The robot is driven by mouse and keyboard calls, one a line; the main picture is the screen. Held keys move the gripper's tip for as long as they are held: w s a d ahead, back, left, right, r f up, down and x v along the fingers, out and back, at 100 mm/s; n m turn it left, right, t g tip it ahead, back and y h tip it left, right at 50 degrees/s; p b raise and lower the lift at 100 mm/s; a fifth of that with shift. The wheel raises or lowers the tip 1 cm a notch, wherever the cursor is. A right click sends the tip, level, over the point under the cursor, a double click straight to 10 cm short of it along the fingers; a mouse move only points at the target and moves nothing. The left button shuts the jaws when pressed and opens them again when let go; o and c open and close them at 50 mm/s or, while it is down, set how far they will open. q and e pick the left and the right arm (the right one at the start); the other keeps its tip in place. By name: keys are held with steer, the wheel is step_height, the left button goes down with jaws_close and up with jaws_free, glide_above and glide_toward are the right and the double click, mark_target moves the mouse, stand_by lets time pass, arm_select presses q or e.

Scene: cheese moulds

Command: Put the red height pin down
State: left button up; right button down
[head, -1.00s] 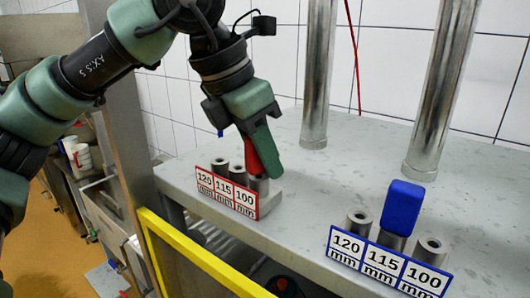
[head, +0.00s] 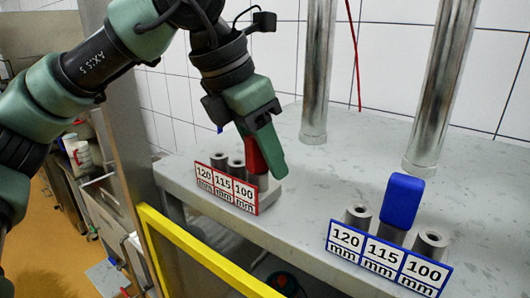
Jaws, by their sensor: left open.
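The red height pin (head: 251,157) stands upright at the right end of the red-edged holder, behind the "100 mm" label. The red-labelled holder (head: 226,189) sits at the left front of the grey table and has grey sockets for 120, 115 and 100 mm. My left gripper (head: 263,165) is open around the red pin, with one green finger in front of it on the right. The finger hides part of the pin, and the other finger is mostly hidden behind it. My right gripper is not in view.
A blue pin (head: 402,200) stands in the middle of a blue-labelled holder (head: 388,257) at the right front. Two steel columns (head: 317,75) rise from the grey table (head: 320,190). A yellow rail (head: 195,258) runs below the front edge. The table between the holders is clear.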

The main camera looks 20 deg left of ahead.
arm_select(q)
steer(key=shift+s+a+r, duration=0.1)
steer(key=shift+r, duration=0.5)
steer(key=b+v, duration=0.2)
steer(key=v, duration=0.9)
steer(key=shift+r, duration=0.15)
